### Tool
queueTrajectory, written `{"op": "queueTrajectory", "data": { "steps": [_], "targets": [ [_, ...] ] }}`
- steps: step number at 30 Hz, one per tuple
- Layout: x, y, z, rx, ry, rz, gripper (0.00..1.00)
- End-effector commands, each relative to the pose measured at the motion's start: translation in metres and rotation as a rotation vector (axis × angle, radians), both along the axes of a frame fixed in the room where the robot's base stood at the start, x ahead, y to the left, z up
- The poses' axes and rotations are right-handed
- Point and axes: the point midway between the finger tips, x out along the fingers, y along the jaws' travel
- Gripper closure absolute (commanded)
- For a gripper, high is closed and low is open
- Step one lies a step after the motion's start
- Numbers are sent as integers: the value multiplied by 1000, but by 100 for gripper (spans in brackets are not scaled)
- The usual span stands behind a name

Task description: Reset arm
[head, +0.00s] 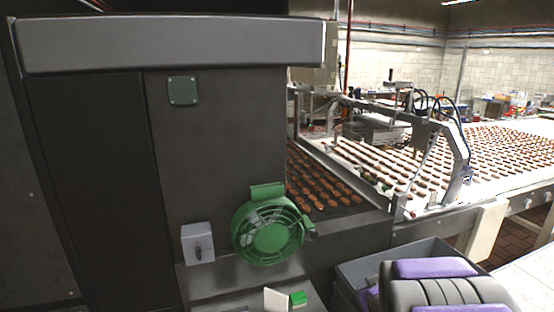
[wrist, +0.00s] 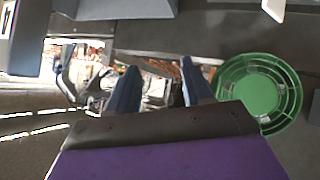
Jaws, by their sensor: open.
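My gripper (wrist: 157,75) shows in the wrist view as two dark blue fingers standing apart above a purple body. It is open, and nothing is between the fingers. In the head view, my purple and grey arm fills the bottom right corner, and the fingers cannot be seen there. A green round fan-like unit (head: 268,232) is fixed to the dark machine in the head view. It also shows to the right of the fingers in the wrist view (wrist: 262,92), apart from them.
A large dark machine (head: 100,150) takes up the left. A conveyor (head: 483,191) with many rows of brown biscuits runs off to the right. A grey bin (head: 352,272) stands beside my arm. A small grey box (head: 197,243) and a green block (head: 298,298) are near the fan.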

Motion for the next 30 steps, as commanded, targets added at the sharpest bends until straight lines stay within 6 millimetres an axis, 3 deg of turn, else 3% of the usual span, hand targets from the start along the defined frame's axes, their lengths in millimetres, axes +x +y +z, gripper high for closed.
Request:
{"op": "queueTrajectory", "data": {
  "steps": [5,11,21,25,30],
  "targets": [
    [-63,5,11,31,184,-114,50],
    [-151,26,15,96,420,-212,50],
    [-318,87,29,221,841,-263,50],
    [-366,104,36,249,961,-252,50],
    [-397,114,41,262,1041,-242,50]
  ]
}}
